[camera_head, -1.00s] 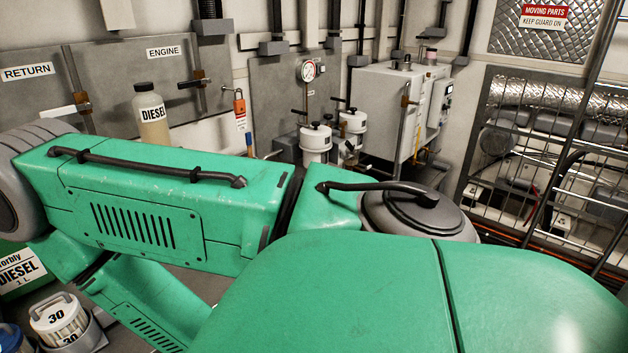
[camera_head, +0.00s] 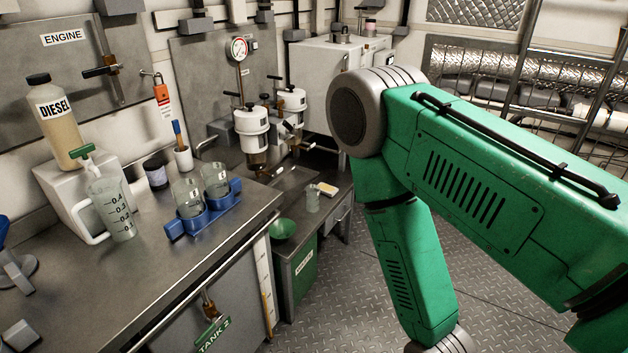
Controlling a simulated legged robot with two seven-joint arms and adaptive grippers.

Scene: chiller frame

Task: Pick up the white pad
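A small flat white piece with a yellowish edge (camera_head: 327,188) lies on the low grey surface beyond the workbench, beside a small clear jar (camera_head: 312,198). It may be the white pad; it is too small to be sure. My green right arm comes in from the right and bends downward in front of the floor. Its lower link leaves the picture at the bottom, so my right gripper is out of view.
The steel workbench (camera_head: 150,285) holds a diesel bottle (camera_head: 57,122), a measuring jug (camera_head: 110,205) and a blue rack (camera_head: 205,215) with two glass beakers. White-topped filters (camera_head: 252,125) stand behind. A green bowl (camera_head: 283,229) sits near the low surface. The chequered floor (camera_head: 345,290) is clear.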

